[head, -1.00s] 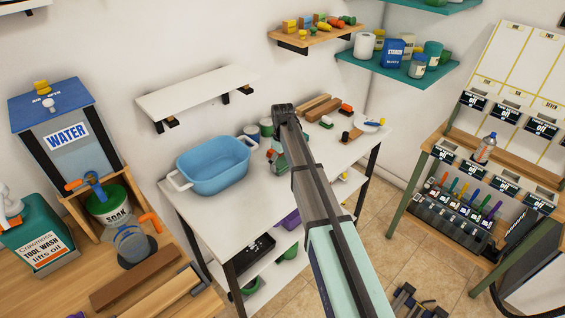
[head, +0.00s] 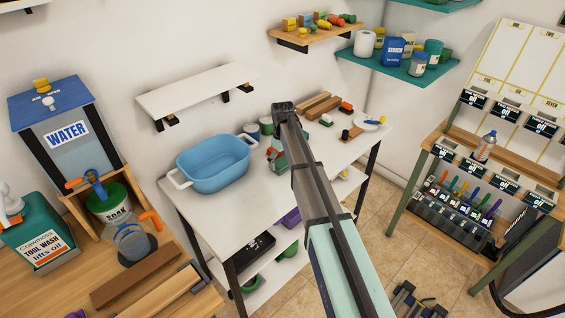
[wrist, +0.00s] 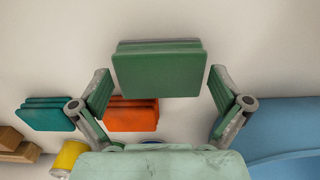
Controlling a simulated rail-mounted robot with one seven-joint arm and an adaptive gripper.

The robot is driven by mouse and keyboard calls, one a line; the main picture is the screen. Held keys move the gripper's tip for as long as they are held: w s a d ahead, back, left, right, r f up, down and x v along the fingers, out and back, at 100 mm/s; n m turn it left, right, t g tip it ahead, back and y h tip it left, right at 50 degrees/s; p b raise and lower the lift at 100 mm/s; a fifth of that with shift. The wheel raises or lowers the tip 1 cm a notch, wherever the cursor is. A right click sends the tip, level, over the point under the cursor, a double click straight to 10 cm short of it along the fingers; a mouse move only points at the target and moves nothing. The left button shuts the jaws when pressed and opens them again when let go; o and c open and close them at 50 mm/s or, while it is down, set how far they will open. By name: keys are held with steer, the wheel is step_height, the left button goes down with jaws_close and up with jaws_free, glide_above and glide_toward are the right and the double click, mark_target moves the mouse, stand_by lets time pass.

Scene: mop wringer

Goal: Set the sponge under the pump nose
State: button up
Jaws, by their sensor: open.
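In the wrist view my gripper (wrist: 160,92) is open, with one finger on each side of a dark green, two-layered block (wrist: 157,72) that looks like a sponge. There are gaps between the block and both fingers; I cannot tell their height difference. An orange block (wrist: 131,116) and a teal block (wrist: 47,114) lie nearby. In the head view my arm hides most of the gripper's area beside the blue basin. The tool wash bottle (head: 40,232) with a white pump head (head: 10,203) stands at the far left, its nose partly cut off by the frame.
The blue basin (head: 214,164) stands on the white table (head: 215,207), left of my arm. The wooden bench at left holds a soap tub (head: 110,205), a water tank (head: 65,130) and wooden bars (head: 135,278). A white shelf (head: 195,90) hangs above the basin.

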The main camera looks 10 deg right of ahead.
mark_target(283, 161)
step_height(283, 161, up, 10)
steer(key=b, duration=0.2)
steer(key=shift+r+b, duration=0.25)
steer(key=shift+b, duration=0.05)
steer(key=shift+r, duration=0.55)
steer(key=c, duration=0.6)
steer(key=shift+a, duration=0.15)
